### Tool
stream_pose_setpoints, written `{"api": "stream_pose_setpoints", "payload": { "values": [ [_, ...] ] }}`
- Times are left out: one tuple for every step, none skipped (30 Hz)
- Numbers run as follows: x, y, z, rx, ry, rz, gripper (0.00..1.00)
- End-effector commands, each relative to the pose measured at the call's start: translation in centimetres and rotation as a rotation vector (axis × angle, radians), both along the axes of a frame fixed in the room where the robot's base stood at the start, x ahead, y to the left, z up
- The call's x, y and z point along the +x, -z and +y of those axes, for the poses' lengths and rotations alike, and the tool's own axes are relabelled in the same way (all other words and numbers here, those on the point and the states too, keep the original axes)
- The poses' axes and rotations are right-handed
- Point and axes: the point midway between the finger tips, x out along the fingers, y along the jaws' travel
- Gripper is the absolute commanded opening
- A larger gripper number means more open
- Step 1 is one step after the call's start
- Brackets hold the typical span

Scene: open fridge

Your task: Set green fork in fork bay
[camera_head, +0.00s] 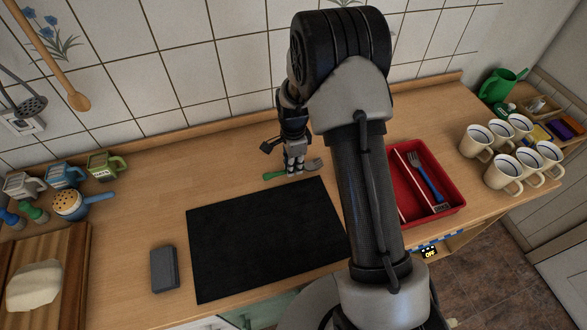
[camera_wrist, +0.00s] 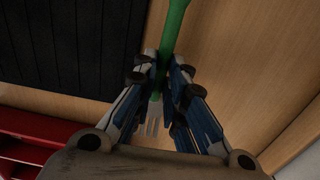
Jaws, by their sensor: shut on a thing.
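The green-handled fork (camera_head: 274,175) is at my gripper (camera_head: 294,170), just behind the black mat, with its metal head to the right. In the wrist view the fork's green handle (camera_wrist: 174,35) runs up and away between the fingers, and its tines point back toward the wrist. My gripper (camera_wrist: 168,95) is shut on the fork; whether it touches the counter is hard to tell. The red cutlery tray (camera_head: 455,183) stands right of my arm. A blue-handled fork (camera_head: 427,178) lies in its visible right bay. My arm hides the tray's left part.
The black mat (camera_head: 255,240) lies on the wooden counter (camera_head: 140,200) in front of my gripper. A grey block (camera_head: 165,269) is left of it. Several white mugs (camera_head: 502,169) stand right of the tray. A cutting board (camera_head: 75,270) is at the left edge.

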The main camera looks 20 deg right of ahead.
Motion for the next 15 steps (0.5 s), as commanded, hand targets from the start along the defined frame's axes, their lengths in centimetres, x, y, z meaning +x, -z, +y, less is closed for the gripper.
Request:
{"api": "stream_pose_setpoints", "payload": {
  "values": [
    [-0.06, 1.01, 0.0, 0.0, 0.0, 0.002, 0.0],
    [-0.06, 1.32, 0.01, 0.0, 0.0, 0.002, 0.0],
    [-0.05, 1.55, 0.0, 0.0, 0.0, 0.002, 0.0],
    [-0.02, 1.6, 0.0, 0.0, 0.0, 0.001, 0.0],
    [0.0, 1.57, 0.0, 0.0, 0.0, 0.0, 0.0],
    [0.01, 1.5, 0.0, 0.0, 0.0, -0.001, 0.0],
    [0.01, 1.48, 0.0, 0.0, 0.0, -0.001, 0.0],
    [0.01, 1.47, 0.0, 0.0, 0.0, 0.0, 0.0],
    [0.0, 1.46, 0.0, 0.0, 0.0, 0.0, 0.0],
    [0.0, 1.47, 0.0, 0.0, 0.0, 0.0, 0.0],
    [0.0, 1.53, 0.0, 0.0, 0.0, 0.0, 0.0],
    [-0.01, 1.66, 0.0, 0.0, 0.0, 0.0, 0.0],
    [-0.01, 1.78, 0.0, 0.0, 0.0, 0.0, 0.0],
    [-0.01, 1.89, 0.0, 0.0, 0.0, 0.0, 0.0],
    [-0.01, 1.82, 0.0, 0.0, 0.0, 0.0, 0.14]
  ]
}}
